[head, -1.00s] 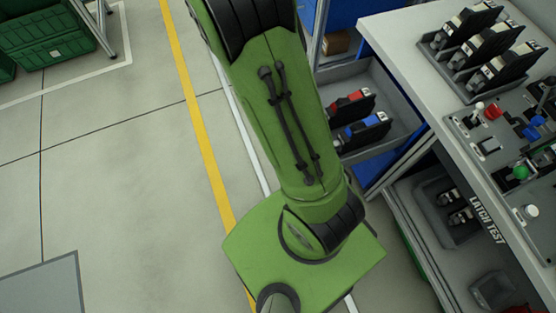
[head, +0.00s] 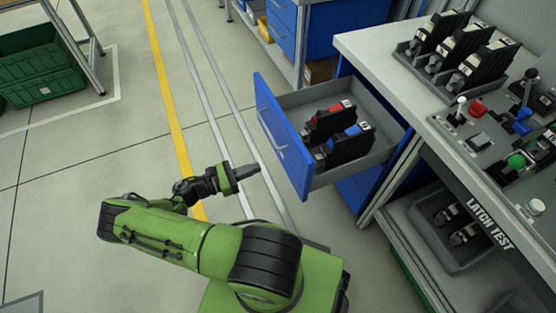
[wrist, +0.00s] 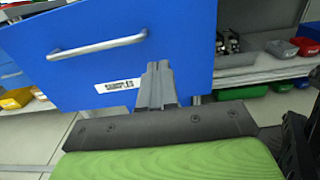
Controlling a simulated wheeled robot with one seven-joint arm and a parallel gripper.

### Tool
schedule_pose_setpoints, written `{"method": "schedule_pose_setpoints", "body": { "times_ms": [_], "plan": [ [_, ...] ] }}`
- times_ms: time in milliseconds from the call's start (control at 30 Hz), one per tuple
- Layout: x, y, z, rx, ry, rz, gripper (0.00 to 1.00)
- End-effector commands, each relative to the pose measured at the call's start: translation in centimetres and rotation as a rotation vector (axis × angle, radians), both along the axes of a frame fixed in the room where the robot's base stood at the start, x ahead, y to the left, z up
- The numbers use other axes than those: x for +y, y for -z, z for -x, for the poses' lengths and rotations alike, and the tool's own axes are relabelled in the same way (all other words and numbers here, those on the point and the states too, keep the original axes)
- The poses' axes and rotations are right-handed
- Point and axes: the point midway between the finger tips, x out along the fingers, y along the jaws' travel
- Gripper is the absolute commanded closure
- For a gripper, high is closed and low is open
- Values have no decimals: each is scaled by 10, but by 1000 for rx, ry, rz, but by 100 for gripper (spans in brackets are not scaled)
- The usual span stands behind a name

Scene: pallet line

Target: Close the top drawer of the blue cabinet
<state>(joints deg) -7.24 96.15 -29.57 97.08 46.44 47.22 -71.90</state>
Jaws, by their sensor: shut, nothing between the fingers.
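The top drawer (head: 283,140) of the blue cabinet (head: 357,190) stands pulled out from under the bench, its blue front facing left. Its front carries a silver handle (head: 268,134), which also shows in the wrist view (wrist: 98,46), above a white "SAMPLES" label (wrist: 114,86). Several black latch-like parts (head: 340,140), with red and blue on them, lie in the drawer. My gripper (head: 255,171) is shut and empty, just left of the drawer front. In the wrist view its fingertips (wrist: 157,68) overlap the front, right of the label; whether they touch it is unclear.
A grey bench marked "LATCH TEST" (head: 400,55) with controls and latch trays stands right of the drawer. A grey bin (head: 455,225) sits on the shelf below. Green crates (head: 40,70) stand far left. The floor left of the drawer is clear.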

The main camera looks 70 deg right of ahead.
Motion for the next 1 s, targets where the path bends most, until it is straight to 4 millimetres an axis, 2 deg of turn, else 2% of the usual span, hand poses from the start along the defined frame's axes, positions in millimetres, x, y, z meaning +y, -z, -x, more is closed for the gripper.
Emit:
{"method": "schedule_pose_setpoints", "body": {
  "times_ms": [200, 433, 600, 1000],
  "plan": [
    [-34, 1, 36, 1, 6, -1, 100],
    [-64, 1, 66, -1, 4, -1, 100],
    [-72, 1, 74, -1, 1, -1, 100],
    [-73, 0, 74, -1, 1, -1, 100]
  ]
}}
